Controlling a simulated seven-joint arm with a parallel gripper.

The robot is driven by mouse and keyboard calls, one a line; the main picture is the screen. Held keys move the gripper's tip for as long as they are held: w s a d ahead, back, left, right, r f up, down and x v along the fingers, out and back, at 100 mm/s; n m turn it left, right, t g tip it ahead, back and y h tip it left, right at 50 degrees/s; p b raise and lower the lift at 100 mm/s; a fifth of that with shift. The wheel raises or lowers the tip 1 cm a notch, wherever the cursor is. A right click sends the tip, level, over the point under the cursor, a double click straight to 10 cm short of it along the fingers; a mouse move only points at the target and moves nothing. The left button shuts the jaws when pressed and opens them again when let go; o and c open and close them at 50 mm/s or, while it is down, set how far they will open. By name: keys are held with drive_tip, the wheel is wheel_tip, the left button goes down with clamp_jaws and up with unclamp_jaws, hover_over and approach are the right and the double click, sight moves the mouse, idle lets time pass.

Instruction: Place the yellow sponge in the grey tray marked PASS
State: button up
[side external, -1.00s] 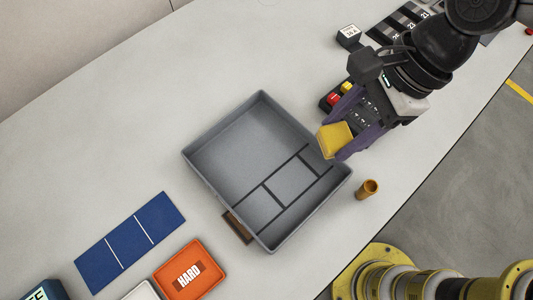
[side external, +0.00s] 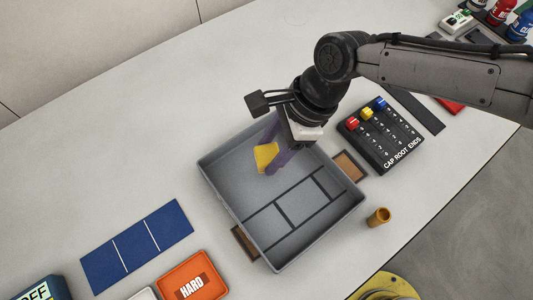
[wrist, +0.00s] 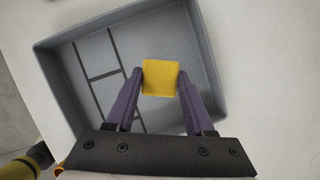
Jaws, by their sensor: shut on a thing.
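The yellow sponge (side external: 265,157) is held between the purple fingers of my gripper (side external: 270,155). My gripper is shut on it, and the sponge also shows between the fingertips in the wrist view (wrist: 160,77). Both are over the open part of the large grey tray (side external: 222,194), towards its back in the side view. The tray also shows in the wrist view (wrist: 205,60). I cannot tell how far the sponge is above the tray floor. No PASS marking can be read on the tray in these frames.
Dark lines divide the tray's front part. A brown cup (side external: 378,217) stands to its right, and a black box (side external: 381,136) reading CAP ROOT ENDS lies behind that. A blue mat (side external: 137,245) and an orange HARD tray (side external: 194,276) are at the lower left.

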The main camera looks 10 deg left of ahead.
sight(266, 158)
drive_tip(key=shift+w+a+f, duration=0.25)
drive_tip(key=shift+a+f, duration=0.3)
drive_tip(key=shift+f, duration=1.6)
drive_tip(key=shift+f, duration=0.1)
drive_tip(key=o, duration=1.3)
drive_tip(key=v, duration=1.2)
drive_tip(key=shift+d, duration=0.15)
